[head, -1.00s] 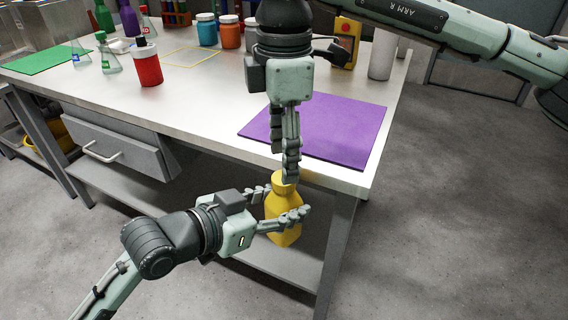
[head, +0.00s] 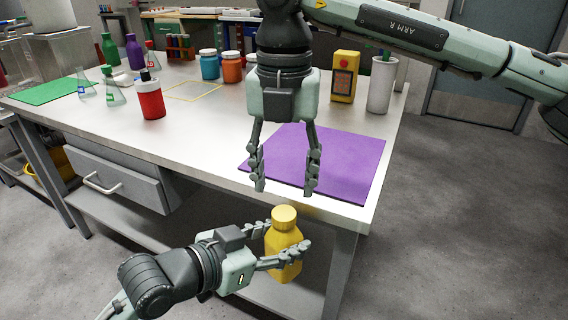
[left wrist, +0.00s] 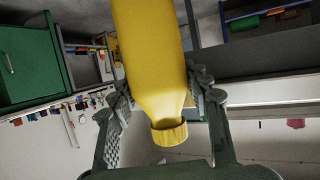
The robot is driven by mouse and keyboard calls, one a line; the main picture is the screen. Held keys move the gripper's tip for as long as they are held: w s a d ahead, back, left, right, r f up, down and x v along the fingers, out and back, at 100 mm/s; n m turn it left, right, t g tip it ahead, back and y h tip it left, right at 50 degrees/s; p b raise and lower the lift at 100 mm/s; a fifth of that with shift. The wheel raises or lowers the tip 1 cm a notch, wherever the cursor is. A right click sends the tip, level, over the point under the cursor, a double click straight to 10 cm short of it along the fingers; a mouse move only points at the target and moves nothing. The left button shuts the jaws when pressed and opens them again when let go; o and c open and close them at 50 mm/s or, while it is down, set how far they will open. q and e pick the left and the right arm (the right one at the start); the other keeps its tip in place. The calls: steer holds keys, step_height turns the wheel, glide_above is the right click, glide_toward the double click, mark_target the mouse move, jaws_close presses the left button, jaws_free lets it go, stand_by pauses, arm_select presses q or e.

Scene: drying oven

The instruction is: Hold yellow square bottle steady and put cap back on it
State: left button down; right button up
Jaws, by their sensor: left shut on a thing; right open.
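The yellow square bottle (head: 284,250) is upright in front of the table's front edge, held in the air by my left gripper (head: 285,235). That gripper is shut on the bottle's sides. A yellow ribbed cap (head: 285,217) sits on the bottle's neck. In the left wrist view the bottle (left wrist: 152,55) lies between the fingers (left wrist: 160,95), and the cap (left wrist: 169,133) covers its mouth; I cannot tell how tight it is. My right gripper (head: 285,188) is open and empty, pointing down above and behind the cap, apart from it.
A purple mat (head: 345,165) lies on the table's right front corner. Behind it stand a yellow device (head: 343,77) and a white container (head: 381,85). A red bottle (head: 151,100), glass flasks and jars stand farther left. A drawer (head: 115,178) hangs below the tabletop.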

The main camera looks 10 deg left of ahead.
mark_target(284, 212)
steer(key=n, duration=0.5)
steer(key=shift+r, duration=0.25)
steer(key=n, duration=0.5)
steer(key=shift+r, duration=0.25)
steer(key=n, duration=0.4)
steer(key=shift+r+n, duration=0.2)
steer(key=shift+n, duration=0.2)
steer(key=n, duration=0.4)
steer(key=shift+r, duration=0.2)
step_height(284, 212, down, 8)
steer(key=shift+f, duration=0.1)
